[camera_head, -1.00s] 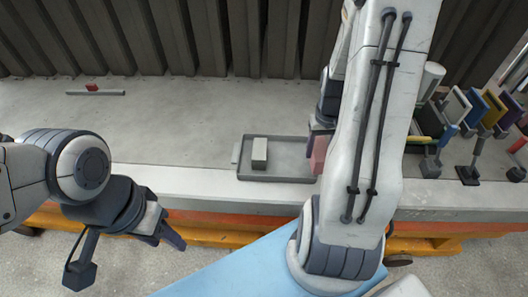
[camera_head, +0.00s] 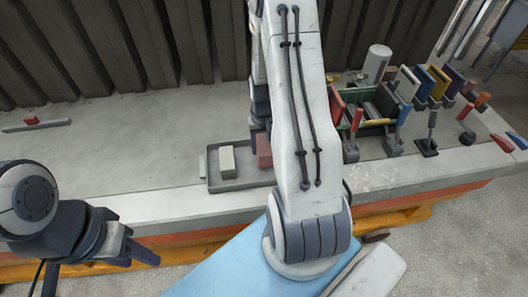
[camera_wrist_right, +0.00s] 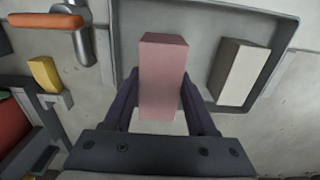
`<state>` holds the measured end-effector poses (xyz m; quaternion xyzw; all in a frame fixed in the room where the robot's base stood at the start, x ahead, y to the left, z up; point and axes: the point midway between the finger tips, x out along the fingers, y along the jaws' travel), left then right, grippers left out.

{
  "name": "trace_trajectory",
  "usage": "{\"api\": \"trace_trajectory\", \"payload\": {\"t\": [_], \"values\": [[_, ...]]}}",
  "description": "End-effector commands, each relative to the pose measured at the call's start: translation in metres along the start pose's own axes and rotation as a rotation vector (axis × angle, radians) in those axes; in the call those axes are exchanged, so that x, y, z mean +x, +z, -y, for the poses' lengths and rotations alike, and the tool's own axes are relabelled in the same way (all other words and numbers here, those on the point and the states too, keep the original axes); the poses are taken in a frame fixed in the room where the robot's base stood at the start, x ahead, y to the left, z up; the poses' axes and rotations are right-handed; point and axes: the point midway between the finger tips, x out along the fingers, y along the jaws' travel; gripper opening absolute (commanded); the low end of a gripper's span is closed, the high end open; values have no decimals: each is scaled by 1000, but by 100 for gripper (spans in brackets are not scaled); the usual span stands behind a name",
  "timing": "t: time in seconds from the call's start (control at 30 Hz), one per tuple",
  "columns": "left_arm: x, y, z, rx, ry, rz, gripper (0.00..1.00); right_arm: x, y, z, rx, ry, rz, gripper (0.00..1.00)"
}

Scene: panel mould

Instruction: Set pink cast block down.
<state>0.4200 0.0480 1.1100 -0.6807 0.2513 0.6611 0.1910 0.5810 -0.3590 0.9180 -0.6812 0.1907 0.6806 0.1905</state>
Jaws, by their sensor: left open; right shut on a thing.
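The pink cast block (camera_wrist_right: 163,75) is between the fingers of my right gripper (camera_wrist_right: 162,95), which is shut on it. In the head view the pink block (camera_head: 264,150) shows at the right part of the grey tray (camera_head: 236,184), partly hidden by my right arm. I cannot tell whether it touches the tray floor. A pale grey-white block (camera_head: 227,161) sits in the tray to its left, apart from it; it also shows in the right wrist view (camera_wrist_right: 240,73). My left gripper (camera_head: 146,254) is open and empty, off the table's front edge at lower left.
A rack with several coloured clamps (camera_head: 385,100) stands right of my right arm. A white cylinder (camera_head: 377,62) is behind it. A red piece on a grey bar (camera_head: 34,122) lies at the far left. The table between bar and tray is clear.

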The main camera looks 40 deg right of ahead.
Motion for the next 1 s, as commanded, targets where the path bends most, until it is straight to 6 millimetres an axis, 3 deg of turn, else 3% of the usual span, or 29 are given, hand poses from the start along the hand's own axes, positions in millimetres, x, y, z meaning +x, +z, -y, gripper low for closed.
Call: {"api": "trace_trajectory", "payload": {"t": [0.3, 0.7, 0.73, 0.8, 1.0], "values": [[-8, 0, -1, 0, 0, 0, 50, 37, 0, -2, 4, 0, 2, 0], [-5, 0, 0, 0, 0, 0, 50, 44, 0, -2, 5, 0, 0, 0], [-5, 0, 0, 0, 0, 0, 50, 44, 0, -2, 5, 0, 0, 61], [-6, 0, 0, 0, 0, 0, 50, 43, 0, -2, 5, 0, 0, 87], [-6, 0, 0, 0, 0, 0, 50, 43, 0, -2, 4, 0, 0, 87]]}}
